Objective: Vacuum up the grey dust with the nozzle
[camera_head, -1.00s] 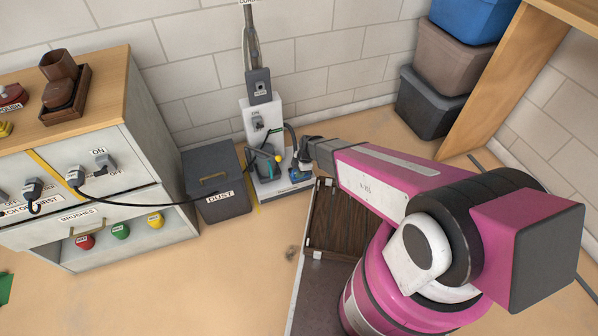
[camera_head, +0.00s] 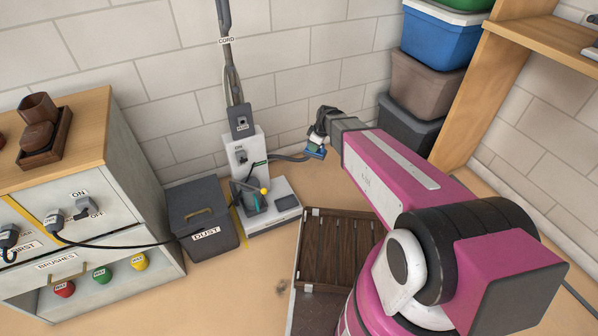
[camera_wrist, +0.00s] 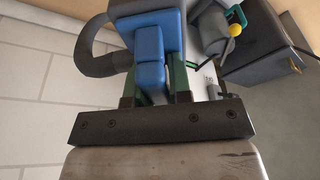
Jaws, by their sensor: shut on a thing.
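My gripper (camera_head: 324,132) is shut on a blue nozzle (camera_head: 315,152), raised in front of the back wall, right of the upright vacuum (camera_head: 248,150). In the wrist view, the blue nozzle (camera_wrist: 149,48) sits between the green-edged fingers of my gripper (camera_wrist: 152,88). A grey hose (camera_head: 288,158) runs from the vacuum to the nozzle; it curves at the upper left of the wrist view (camera_wrist: 92,52). A small grey smudge, likely the grey dust (camera_head: 283,286), lies on the floor left of the brown slatted panel, well below the nozzle.
The dust bin (camera_head: 203,213) stands left of the vacuum. A cabinet (camera_head: 135,165) with plugs and a black cord is at the left. The slatted panel (camera_head: 340,250) lies before my arm. Stacked boxes (camera_head: 425,85) and a wooden shelf (camera_head: 470,100) stand at the right.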

